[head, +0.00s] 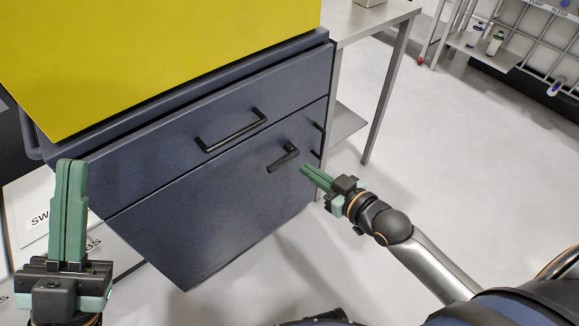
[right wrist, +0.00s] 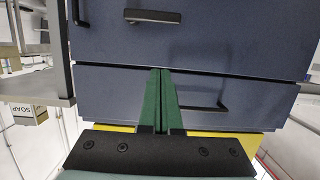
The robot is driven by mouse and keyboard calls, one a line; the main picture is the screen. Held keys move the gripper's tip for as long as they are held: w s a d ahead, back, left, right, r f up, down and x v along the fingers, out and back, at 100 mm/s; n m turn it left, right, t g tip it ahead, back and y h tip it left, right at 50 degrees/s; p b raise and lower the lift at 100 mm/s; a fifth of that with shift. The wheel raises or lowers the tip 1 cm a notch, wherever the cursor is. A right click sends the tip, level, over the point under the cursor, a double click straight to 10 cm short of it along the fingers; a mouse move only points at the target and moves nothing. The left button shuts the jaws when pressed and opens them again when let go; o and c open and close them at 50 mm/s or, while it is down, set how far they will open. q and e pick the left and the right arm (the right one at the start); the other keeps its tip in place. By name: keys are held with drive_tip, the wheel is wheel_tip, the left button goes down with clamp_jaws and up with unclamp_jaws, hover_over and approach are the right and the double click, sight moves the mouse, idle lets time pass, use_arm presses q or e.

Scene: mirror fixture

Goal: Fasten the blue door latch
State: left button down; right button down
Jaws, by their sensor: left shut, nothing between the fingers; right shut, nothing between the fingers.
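The blue door (head: 215,215) is the lower front panel of a dark blue cabinet. Its latch is a short black lever (head: 284,157) near the door's right edge. In the right wrist view, which looks upside down, the latch (right wrist: 152,16) lies crosswise near the top. My right gripper (head: 304,170) is shut and empty, its green fingertips just right of and slightly below the latch in the head view. The fingers also show in the right wrist view (right wrist: 161,72), apart from the latch there. My left gripper (head: 72,163) is shut and empty, upright at the far left.
A drawer with a black bar handle (head: 232,131) sits above the door. A yellow panel (head: 150,55) covers the cabinet top. A grey metal table (head: 385,18) stands behind right, with a shelf rack (head: 490,50) further back. The floor (head: 450,140) on the right is clear.

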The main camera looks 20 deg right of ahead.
sight(284, 164)
use_arm(q)
drive_tip(key=shift+s+r, duration=0.1)
drive_tip(key=shift+s, duration=0.1)
use_arm(e)
drive_tip(key=shift+w, duration=0.1)
